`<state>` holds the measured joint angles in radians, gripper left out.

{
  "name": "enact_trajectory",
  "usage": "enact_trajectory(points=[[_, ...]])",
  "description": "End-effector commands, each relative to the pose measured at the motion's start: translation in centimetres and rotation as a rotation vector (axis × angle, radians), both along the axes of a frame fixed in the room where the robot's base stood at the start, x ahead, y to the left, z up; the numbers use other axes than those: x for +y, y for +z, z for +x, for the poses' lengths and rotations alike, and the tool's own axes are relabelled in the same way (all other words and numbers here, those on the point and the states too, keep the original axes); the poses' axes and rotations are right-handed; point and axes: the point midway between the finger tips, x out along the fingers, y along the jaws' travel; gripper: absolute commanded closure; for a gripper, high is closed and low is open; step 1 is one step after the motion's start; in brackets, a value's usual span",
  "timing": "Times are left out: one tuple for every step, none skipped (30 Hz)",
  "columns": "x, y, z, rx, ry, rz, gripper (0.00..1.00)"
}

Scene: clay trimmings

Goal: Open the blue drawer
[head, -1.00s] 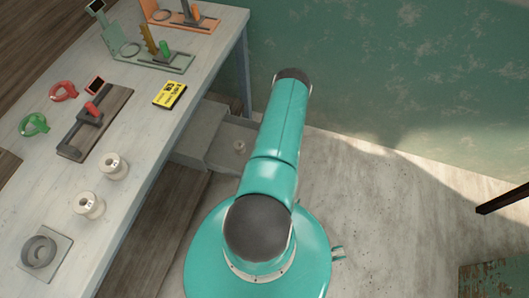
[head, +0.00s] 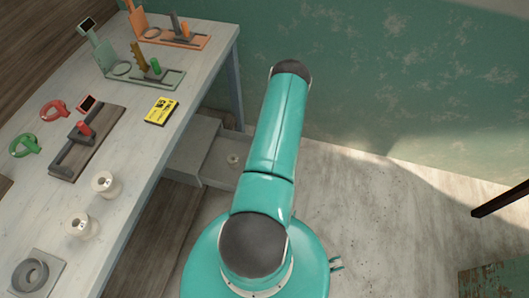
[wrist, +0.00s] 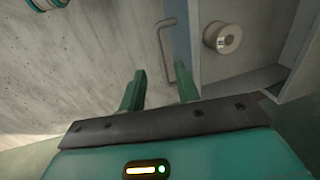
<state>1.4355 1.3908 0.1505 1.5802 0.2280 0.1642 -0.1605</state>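The blue drawer shows in the wrist view with a blue-grey front (wrist: 180,35) and a grey bar handle (wrist: 165,50). It stands pulled out, its inside visible, with a pale spool (wrist: 222,37) in it. In the head view the open drawer (head: 216,172) sits low beside the table, partly behind my arm. My gripper (wrist: 161,80) is open, with two green fingers apart. The handle's lower end appears beside the right fingertip; I cannot tell if they touch. Nothing is clearly held. My gripper is hidden in the head view.
The table (head: 125,185) at left carries two pale spools, a yellow-black box (head: 161,110), red and green rings, and several fixtures. A grey cabinet part (head: 192,145) lies beside the drawer. A dark bar (head: 500,198) juts in at right. The concrete floor between is clear.

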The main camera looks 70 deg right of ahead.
Motion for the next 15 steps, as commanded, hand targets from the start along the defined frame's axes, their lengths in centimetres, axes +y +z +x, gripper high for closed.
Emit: enact_trajectory(points=[[-0.1,1.2,-0.2,0.000,0.000,-0.002,0.68],[-0.2,1.8,-0.3,0.000,-0.001,-0.003,0.68],[-0.2,2.5,-0.5,0.000,-0.001,-0.002,0.68],[-0.2,3.1,-0.6,0.000,-0.002,-0.003,0.68],[-0.1,3.6,-0.7,0.000,-0.001,-0.002,0.68],[-0.2,4.2,-0.8,0.000,-0.002,-0.003,0.68],[-0.2,4.6,-0.9,0.000,-0.001,-0.002,0.68],[-0.2,5.0,-0.9,0.000,0.000,-0.002,0.68],[-0.2,5.4,-1.0,0.000,0.000,-0.002,0.68],[-0.2,5.6,-1.1,0.000,0.000,-0.002,0.68],[-0.2,5.9,-1.1,0.000,0.000,-0.002,0.68],[-0.1,6.1,-1.1,0.000,0.000,-0.001,0.68],[-0.1,6.2,-1.2,0.000,0.000,0.000,0.68],[-0.1,6.3,-1.2,0.000,0.000,0.000,0.68],[-0.1,6.3,-1.2,0.000,0.000,0.000,0.68]])
